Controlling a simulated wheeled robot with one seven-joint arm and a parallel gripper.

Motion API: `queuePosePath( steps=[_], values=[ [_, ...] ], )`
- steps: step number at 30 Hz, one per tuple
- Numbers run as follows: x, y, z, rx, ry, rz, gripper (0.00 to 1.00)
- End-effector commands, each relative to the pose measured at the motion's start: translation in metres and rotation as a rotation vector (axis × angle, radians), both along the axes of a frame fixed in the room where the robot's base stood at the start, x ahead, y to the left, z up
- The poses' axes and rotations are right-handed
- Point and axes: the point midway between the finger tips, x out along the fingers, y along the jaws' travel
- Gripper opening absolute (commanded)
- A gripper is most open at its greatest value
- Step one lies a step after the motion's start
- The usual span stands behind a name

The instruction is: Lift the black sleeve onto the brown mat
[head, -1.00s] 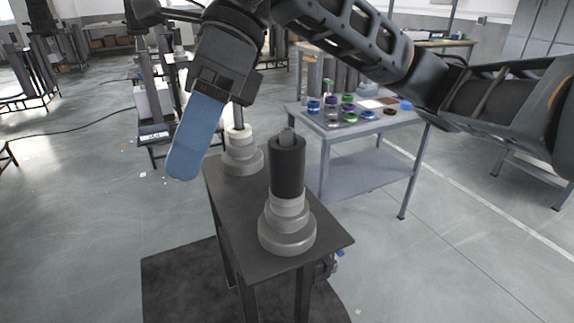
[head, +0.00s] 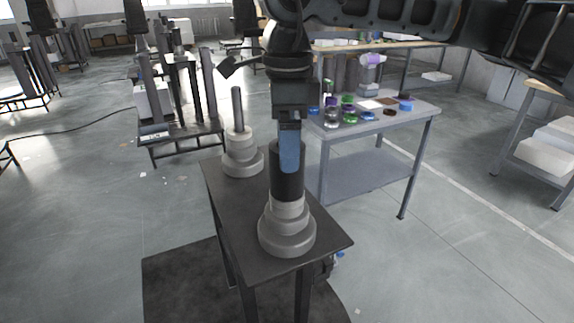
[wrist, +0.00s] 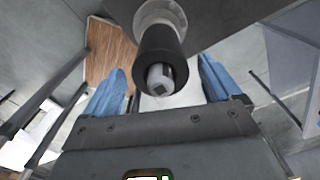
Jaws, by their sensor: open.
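The black sleeve (head: 288,188) stands upright around a grey post on a pale stepped base (head: 287,235) on the dark stand. In the wrist view, the sleeve's dark rim (wrist: 147,58) surrounds the post's grey tip. My gripper (head: 289,168) points down at the sleeve, in front of its upper part in the head view. In the wrist view, its blue fingers (wrist: 160,66) are apart, one to each side of the sleeve, with gaps visible. The brown mat (head: 387,101) appears as a small brown patch on the grey side table.
A second stepped base (head: 242,160) with a bare post stands behind on the same dark stand (head: 231,205). Open floor lies between the stand and the tables.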

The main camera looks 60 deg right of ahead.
Motion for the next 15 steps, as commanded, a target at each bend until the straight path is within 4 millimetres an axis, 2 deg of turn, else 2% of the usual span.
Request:
queuePosePath(
  steps=[6, 15],
  values=[
    [0.001, 0.0, -0.027, 0.003, 0.002, 0.001, 0.91],
    [0.001, 0.0, -0.032, 0.001, 0.0, 0.001, 0.91]
  ],
)
